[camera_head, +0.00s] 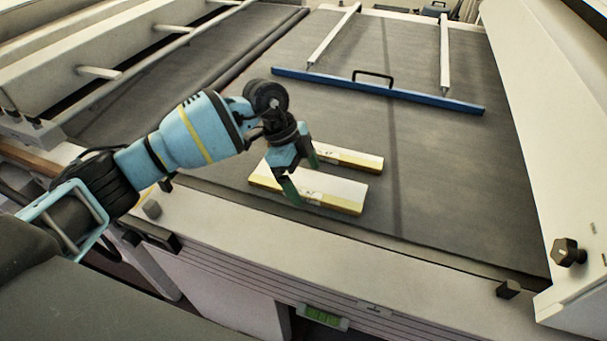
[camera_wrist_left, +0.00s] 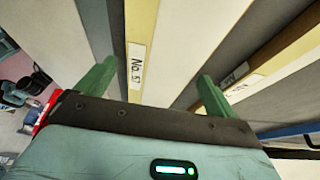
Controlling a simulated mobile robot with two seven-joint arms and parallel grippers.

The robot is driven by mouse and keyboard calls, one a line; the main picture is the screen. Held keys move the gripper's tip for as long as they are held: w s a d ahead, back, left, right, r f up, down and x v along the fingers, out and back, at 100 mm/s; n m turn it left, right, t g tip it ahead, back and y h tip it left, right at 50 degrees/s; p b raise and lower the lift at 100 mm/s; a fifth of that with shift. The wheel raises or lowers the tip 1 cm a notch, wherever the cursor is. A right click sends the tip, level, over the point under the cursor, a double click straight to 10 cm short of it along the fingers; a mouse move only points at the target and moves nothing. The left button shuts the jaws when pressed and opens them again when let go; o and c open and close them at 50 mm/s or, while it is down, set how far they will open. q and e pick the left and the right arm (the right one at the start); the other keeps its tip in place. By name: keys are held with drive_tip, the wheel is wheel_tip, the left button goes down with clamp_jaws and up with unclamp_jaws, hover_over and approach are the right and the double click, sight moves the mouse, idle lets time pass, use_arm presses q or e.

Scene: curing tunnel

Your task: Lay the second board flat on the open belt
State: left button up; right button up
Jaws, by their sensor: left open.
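Two flat cream boards with yellow edges lie side by side on the dark belt (camera_head: 440,180), a strip of belt between them. The near board (camera_head: 335,190) is closest to the front edge; the far board (camera_head: 355,158) lies just behind it. My left gripper (camera_head: 300,172) is open at the near board, over its left part and hiding some of it. In the left wrist view, the fingers of my left gripper (camera_wrist_left: 152,88) appear on either side of the near board (camera_wrist_left: 195,45), labelled "No. 57". The far board (camera_wrist_left: 275,67) is to the right there. My right gripper is not in view.
A blue bar (camera_head: 420,98) with a black handle crosses the belt behind the boards, with two white rods behind it. White side walls flank the belt; the right one (camera_head: 545,130) carries a black knob (camera_head: 568,252). The belt right of the boards is clear.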

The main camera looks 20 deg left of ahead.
use_arm(q)
drive_tip(key=v, duration=1.2)
drive_tip(key=shift+p, duration=0.3)
drive_tip(key=shift+s, duration=0.1)
idle(0.3)
